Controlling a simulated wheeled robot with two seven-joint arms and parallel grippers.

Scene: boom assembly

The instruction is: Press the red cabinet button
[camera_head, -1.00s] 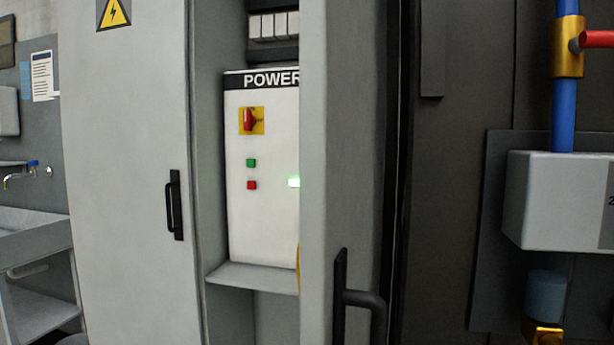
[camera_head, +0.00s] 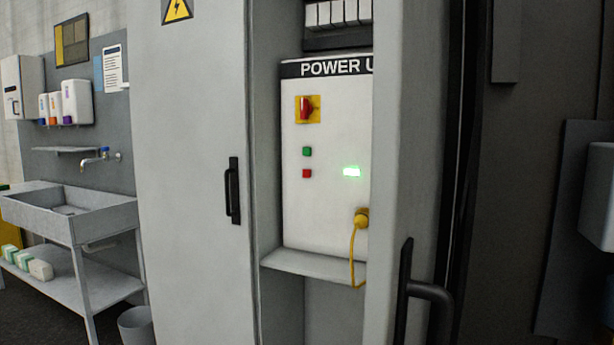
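The red button (camera_head: 307,174) is a small square on the white power unit panel (camera_head: 325,215) inside the grey cabinet. A green button (camera_head: 307,152) sits just above it. A red rotary switch on a yellow plate (camera_head: 307,109) is higher up. A green light (camera_head: 351,172) glows to the right of the red button. A yellow plug with a cable (camera_head: 361,218) is at the panel's lower right. Neither of my grippers shows in the view.
The left cabinet door (camera_head: 190,120) is shut. The right door (camera_head: 405,150) stands open and covers the panel's right edge; its black handle (camera_head: 404,290) sticks out. A sink (camera_head: 75,215) and a bin (camera_head: 136,326) stand at left. A grey box (camera_head: 599,197) is at far right.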

